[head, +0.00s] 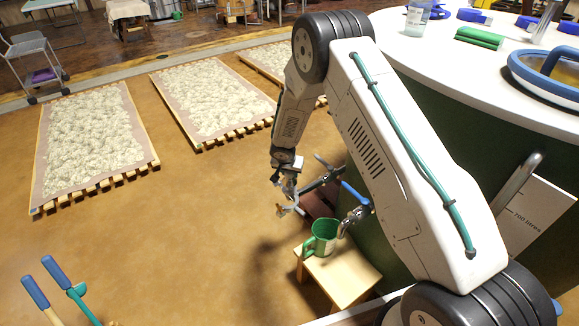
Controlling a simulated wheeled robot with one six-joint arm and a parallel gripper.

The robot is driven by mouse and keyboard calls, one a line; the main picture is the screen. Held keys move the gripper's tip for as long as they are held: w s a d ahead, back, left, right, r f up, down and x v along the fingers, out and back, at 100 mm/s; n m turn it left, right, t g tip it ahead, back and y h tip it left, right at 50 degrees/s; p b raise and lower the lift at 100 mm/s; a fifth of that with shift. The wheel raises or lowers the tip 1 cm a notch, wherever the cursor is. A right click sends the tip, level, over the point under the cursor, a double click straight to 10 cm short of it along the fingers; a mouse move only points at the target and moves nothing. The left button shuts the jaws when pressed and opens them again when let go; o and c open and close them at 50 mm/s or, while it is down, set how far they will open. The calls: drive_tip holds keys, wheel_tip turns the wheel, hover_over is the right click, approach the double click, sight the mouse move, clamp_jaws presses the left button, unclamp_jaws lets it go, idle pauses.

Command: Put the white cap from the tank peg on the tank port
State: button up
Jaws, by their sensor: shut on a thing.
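My gripper (287,207) is low beside the tank, left of the tap, in the head view. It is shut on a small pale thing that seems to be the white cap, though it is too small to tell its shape. The tank (440,125) is dark green with a white top, and my arm covers much of its side. A dark metal fitting (325,180) juts from the tank side just right of my gripper. I cannot make out the peg or the port for certain.
A tap with a blue handle (355,194) sticks out above a green mug (322,237) on a small wooden stool (342,272). Blue-handled tools (55,270) stand at lower left. Drying beds (90,140) lie beyond open floor. A blue-rimmed lid (545,75) is on the tank top.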

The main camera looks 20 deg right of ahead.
sight(289, 178)
drive_tip(key=shift+f, duration=0.55)
drive_tip(key=shift+f, duration=0.15)
drive_tip(key=shift+f, duration=0.65)
drive_tip(key=shift+f, duration=0.25)
idle(0.3)
drive_tip(key=o, duration=1.7)
wheel_tip(289, 178, up, 11)
drive_tip(key=shift+r, duration=0.2)
